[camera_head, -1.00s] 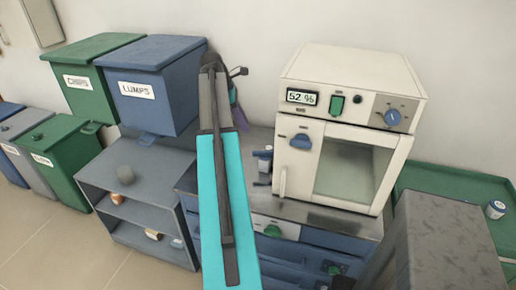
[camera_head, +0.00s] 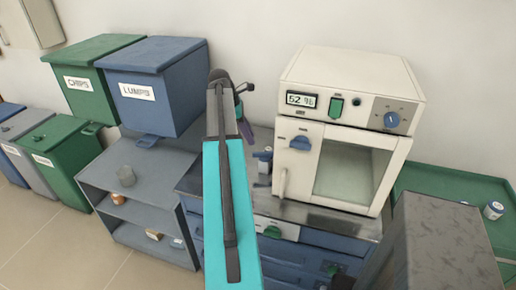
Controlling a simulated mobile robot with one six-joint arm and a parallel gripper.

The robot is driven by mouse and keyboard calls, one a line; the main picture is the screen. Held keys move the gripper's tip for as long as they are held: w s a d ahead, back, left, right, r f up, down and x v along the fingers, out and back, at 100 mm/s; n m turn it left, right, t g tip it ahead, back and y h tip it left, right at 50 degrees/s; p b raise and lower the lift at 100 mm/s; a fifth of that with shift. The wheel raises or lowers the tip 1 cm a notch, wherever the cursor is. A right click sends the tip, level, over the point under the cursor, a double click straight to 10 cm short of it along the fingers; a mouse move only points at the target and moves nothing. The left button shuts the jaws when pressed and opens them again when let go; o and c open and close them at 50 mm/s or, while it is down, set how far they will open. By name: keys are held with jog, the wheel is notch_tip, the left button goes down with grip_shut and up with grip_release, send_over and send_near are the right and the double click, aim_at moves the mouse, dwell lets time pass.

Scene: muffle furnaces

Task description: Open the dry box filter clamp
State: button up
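The cream dry box (camera_head: 352,85) with a glass door and a "52 %" display stands on the metal bench right of centre. A blue knob or latch (camera_head: 300,143) is on its front at the door's upper left. A small grey-blue fitting (camera_head: 264,160) is beside its left side; I cannot tell whether it is the filter clamp. My arm rises from the bottom centre. My gripper (camera_head: 246,88) seems to be the small dark end at its top, left of the dry box and apart from it. Its fingers are too small and partly hidden to read.
Blue "LUMPS" (camera_head: 150,75) and green "CHIPS" (camera_head: 78,75) bins are on the left wall above a grey shelf (camera_head: 118,238). Blue drawers (camera_head: 285,255) lie under the bench. A green tray (camera_head: 455,190) and a dark grey block (camera_head: 450,240) are at right.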

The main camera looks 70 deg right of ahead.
aim_at(259, 153)
jog(key=shift+p+x, duration=0.9)
jog(key=shift+x, duration=3.35)
jog(key=shift+r, duration=0.1)
grip_shut()
